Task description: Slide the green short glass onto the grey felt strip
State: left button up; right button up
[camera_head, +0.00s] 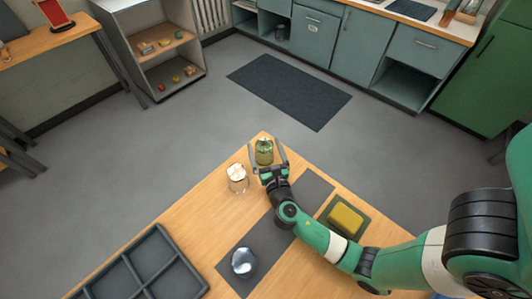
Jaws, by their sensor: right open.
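The green short glass (264,152) stands near the far corner of the wooden table. My right gripper (267,158) is open, with one finger on each side of the glass; I cannot tell whether they touch it. The grey felt strip (266,245) runs diagonally across the table, from the lower middle up to the right behind my right arm. My right wrist and forearm cover part of it. The green glass is beyond the strip's far end, on bare wood. My left gripper is not in view.
A clear glass (238,178) stands left of my right gripper. A shiny, bluish round glass (244,262) stands on the strip's near part. A yellow sponge (345,218) lies on a dark green mat right of the strip. A dark divided tray (185,262) fills the lower left.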

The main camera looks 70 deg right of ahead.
jog(key=shift+w+d, duration=0.25)
jog(key=shift+d, duration=0.15)
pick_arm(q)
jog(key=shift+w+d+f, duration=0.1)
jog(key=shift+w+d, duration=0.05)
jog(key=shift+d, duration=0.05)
pick_arm(e)
jog(key=shift+a, duration=0.1)
jog(key=c, duration=1.6)
jog(key=shift+s, duration=0.1)
